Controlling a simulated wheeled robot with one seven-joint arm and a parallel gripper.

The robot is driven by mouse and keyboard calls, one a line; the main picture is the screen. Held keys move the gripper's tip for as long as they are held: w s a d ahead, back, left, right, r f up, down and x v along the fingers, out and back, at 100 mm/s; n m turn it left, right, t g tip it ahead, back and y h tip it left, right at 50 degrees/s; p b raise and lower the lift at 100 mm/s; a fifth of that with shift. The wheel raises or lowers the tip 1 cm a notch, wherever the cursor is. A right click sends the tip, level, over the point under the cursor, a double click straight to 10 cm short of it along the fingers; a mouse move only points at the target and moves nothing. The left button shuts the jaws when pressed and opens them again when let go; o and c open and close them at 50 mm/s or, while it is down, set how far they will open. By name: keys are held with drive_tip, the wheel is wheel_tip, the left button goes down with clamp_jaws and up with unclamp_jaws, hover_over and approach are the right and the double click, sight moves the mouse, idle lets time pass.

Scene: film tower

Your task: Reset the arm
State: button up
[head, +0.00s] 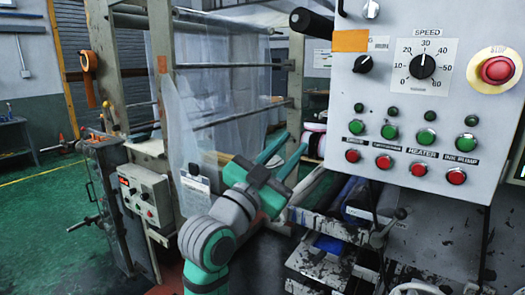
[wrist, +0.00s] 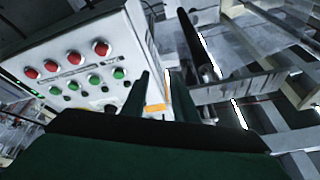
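My gripper (head: 287,150) is at the middle of the head view, in front of the film machine and left of the control panel. Its two teal fingers stand apart with a gap between them, and nothing shows in the gap. My arm rises from the bottom of the head view and leans right. In the wrist view my gripper (wrist: 162,95) points past the control panel (wrist: 110,55), with a finger in front of the panel's lower right edge. The same control panel (head: 410,105) fills the upper right of the head view.
The panel carries a speed dial (head: 422,66), a red stop button (head: 496,70) and rows of green and red buttons. Clear film (head: 225,75) hangs on a metal frame behind my gripper. Rollers and dark machine parts lie below the panel. Green floor (head: 45,235) is open at left.

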drive_tip(key=a+f+n+t+y, duration=0.3)
drive_tip(key=f+n+y, duration=0.4)
drive_tip(key=f, duration=1.4)
drive_tip(key=s+a+f+n+g+y, duration=0.1)
drive_tip(key=s+f+n+y, duration=0.2)
drive_tip(key=f, duration=0.7)
drive_tip(key=s+a+f+n+y, duration=0.1)
drive_tip(key=s+f+n+y, duration=0.15)
drive_tip(key=s+f, duration=0.6)
drive_tip(key=s+a+f+n+g+y, duration=0.1)
drive_tip(key=s+f+n+g+y, duration=0.1)
drive_tip(key=s+f, duration=1.25)
drive_tip(key=s+f+m+g, duration=0.1)
drive_tip(key=s+g, duration=0.1)
drive_tip(key=s, duration=1.7)
drive_tip(key=shift+s+f+m, duration=0.2)
drive_tip(key=shift+f+m, duration=0.05)
drive_tip(key=shift+m, duration=0.1)
drive_tip(key=shift+a+h, duration=0.1)
drive_tip(key=shift+h, duration=0.15)
drive_tip(key=shift+c, duration=0.4)
